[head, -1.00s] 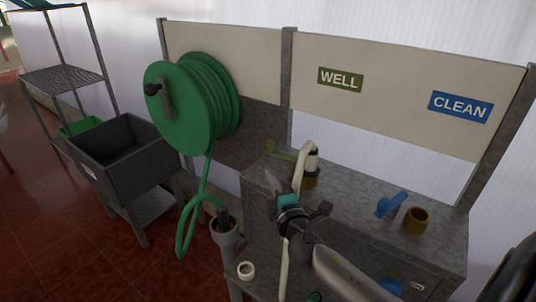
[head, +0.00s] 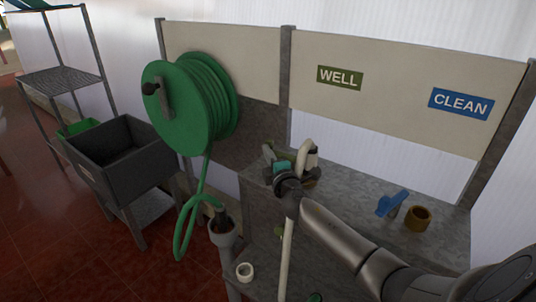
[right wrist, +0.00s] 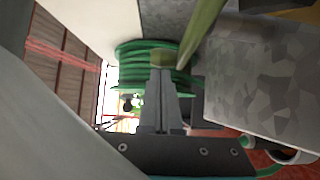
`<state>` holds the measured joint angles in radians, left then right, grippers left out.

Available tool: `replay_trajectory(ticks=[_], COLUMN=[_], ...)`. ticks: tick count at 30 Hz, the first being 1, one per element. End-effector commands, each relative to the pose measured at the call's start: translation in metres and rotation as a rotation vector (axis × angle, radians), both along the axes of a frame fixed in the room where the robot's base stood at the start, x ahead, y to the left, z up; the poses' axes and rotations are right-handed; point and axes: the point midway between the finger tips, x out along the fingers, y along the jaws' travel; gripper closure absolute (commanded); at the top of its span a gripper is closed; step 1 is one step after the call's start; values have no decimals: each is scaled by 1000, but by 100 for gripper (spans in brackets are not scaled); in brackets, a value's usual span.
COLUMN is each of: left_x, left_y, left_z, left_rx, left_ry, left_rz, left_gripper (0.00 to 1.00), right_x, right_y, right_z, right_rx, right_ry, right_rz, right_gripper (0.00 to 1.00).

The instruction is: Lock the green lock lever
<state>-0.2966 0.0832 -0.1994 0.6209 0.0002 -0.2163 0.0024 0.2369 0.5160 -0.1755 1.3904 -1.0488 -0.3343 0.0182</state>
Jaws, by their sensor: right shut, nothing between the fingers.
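The olive-green lock lever (right wrist: 204,28) runs down from the top of the right wrist view, just right of my fingertips. In the head view it is mostly hidden behind my right gripper, on the metal bench under the WELL sign (head: 340,78). My right gripper (head: 271,155) is shut and empty, beside the lever at the base of the white hose fitting. Its closed fingers also show in the right wrist view (right wrist: 164,70). I cannot tell whether they touch the lever. My left gripper is out of view.
A white hose (head: 308,150) bends close to the gripper. A blue lever (head: 391,203) and brass fitting (head: 418,218) stand to the right on the bench (head: 355,185).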

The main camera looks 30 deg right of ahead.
Motion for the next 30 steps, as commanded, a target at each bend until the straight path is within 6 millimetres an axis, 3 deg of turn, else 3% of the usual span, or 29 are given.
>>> replay_trajectory(ticks=[30], left_x=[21], left_y=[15], left_z=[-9], left_rx=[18], left_ry=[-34], left_rz=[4], left_gripper=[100], right_x=[11], right_y=[-18], right_z=[2], right_rx=[-3], right_ry=[-2], right_rz=[-163], right_gripper=[100])
